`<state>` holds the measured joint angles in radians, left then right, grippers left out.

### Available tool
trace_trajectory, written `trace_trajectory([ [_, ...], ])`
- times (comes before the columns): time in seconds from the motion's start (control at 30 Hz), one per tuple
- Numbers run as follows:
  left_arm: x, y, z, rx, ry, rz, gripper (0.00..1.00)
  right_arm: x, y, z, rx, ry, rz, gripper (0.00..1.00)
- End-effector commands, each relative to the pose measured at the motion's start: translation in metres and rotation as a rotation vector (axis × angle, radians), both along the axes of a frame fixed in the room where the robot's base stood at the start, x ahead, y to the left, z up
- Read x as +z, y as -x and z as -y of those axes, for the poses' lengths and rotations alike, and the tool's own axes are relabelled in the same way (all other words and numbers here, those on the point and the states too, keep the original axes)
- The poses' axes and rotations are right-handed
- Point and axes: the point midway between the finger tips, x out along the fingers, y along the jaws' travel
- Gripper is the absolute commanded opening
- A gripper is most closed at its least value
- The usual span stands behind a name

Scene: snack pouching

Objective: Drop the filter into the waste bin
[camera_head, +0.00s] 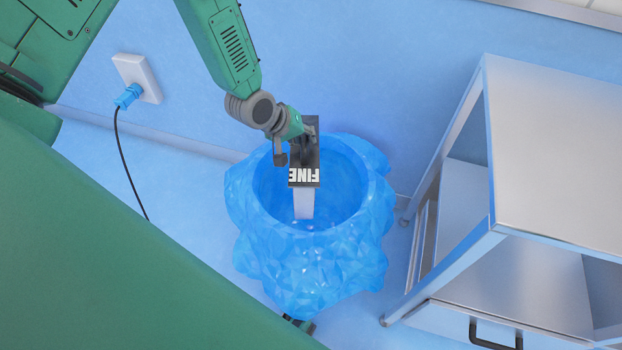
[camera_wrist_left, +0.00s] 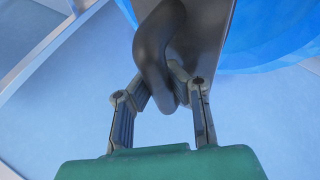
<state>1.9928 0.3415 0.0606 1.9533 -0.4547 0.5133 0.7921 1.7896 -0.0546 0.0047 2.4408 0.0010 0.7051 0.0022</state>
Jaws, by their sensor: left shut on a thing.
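The filter (camera_head: 304,177) is a dark block with white "FINE" lettering and a pale lower part. My left gripper (camera_head: 296,143) is shut on its dark curved handle, which shows close up in the left wrist view (camera_wrist_left: 160,45). The filter hangs over the mouth of the waste bin (camera_head: 310,265), a translucent blue, faceted round container on the floor. The filter's lower end overlaps the opening in the head view; I cannot tell how deep it sits. Part of the blue bin also shows in the left wrist view (camera_wrist_left: 270,35). My right gripper is not in view.
A metal cabinet (camera_head: 560,150) with shelves and a dark handle stands close to the right of the bin. A wall socket (camera_head: 137,77) with a blue plug and black cable (camera_head: 128,165) is at the left. Blue floor is free between.

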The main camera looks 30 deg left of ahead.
Motion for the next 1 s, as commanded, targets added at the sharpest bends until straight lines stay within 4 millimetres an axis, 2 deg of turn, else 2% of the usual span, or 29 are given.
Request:
trace_trajectory([
  [0.2,-0.029,0.0,0.0,-0.004,-0.001,0.002,0.0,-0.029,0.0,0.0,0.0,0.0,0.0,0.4],
  [0.4,-0.048,0.0,0.0,-0.002,-0.001,0.0,0.0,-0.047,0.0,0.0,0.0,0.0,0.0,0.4],
  [0.73,-0.048,0.0,0.0,-0.002,0.0,0.001,0.0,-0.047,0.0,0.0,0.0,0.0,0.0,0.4],
  [0.8,-0.049,0.0,0.0,-0.002,0.0,0.001,0.29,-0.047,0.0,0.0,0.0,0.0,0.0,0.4],
  [0.83,-0.049,0.0,0.0,-0.002,0.0,0.001,0.33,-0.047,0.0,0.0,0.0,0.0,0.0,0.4],
  [1.0,-0.049,0.0,0.0,-0.002,0.0,0.001,0.33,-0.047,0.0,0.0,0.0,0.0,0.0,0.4],
])
